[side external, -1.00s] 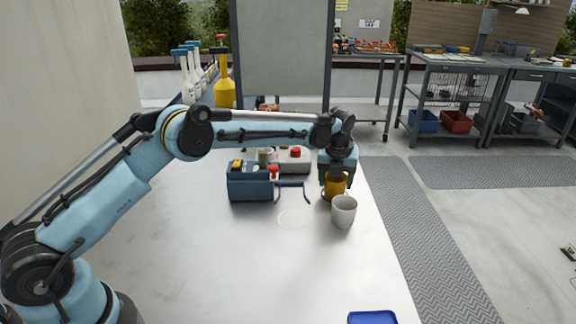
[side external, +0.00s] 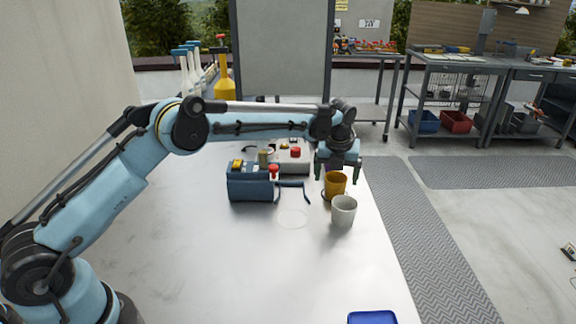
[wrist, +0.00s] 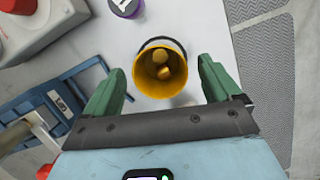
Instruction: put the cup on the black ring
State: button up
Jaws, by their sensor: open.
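The orange-yellow cup (side external: 335,184) stands upright on the table, just behind a pale grey-white cup. In the wrist view the yellow cup (wrist: 139,75) shows its open mouth, with paler yellow shapes inside. The black ring (wrist: 161,39) shows as a dark arc past the cup's far edge, and as a dark curve at its base in the side view (side external: 325,196). The cup appears to stand on it; the rest of the ring is hidden. My gripper (side external: 338,172) is open above the cup, its green fingers (wrist: 163,75) apart on either side and clear of it.
The pale cup (side external: 343,212) stands close in front. A blue box with a handle (side external: 252,184) and a grey box with a red button (side external: 295,160) lie left. A faint pale circle (side external: 293,219) marks the table. A blue tray (side external: 372,318) is at the near edge.

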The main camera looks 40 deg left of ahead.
jog(key=s+r+n, duration=0.4)
jog(key=r, duration=0.3)
jog(key=s+r+n, duration=0.3)
jog(key=s+r, duration=0.1)
jog(key=r, duration=0.4)
jog(key=s+a+f+n+t, duration=0.1)
jog(key=s+f+n+t, duration=0.1)
jog(key=s+n, duration=0.9)
jog(key=s+a+f+n+t+h, duration=0.1)
jog(key=s+f+n+t, duration=0.1)
jog(key=s+n, duration=0.9)
jog(key=shift+s+a+f+n+h, duration=0.15)
jog(key=shift+s+f+n+h, duration=0.15)
jog(key=shift+s+f, duration=0.4)
jog(key=shift+r, duration=0.15)
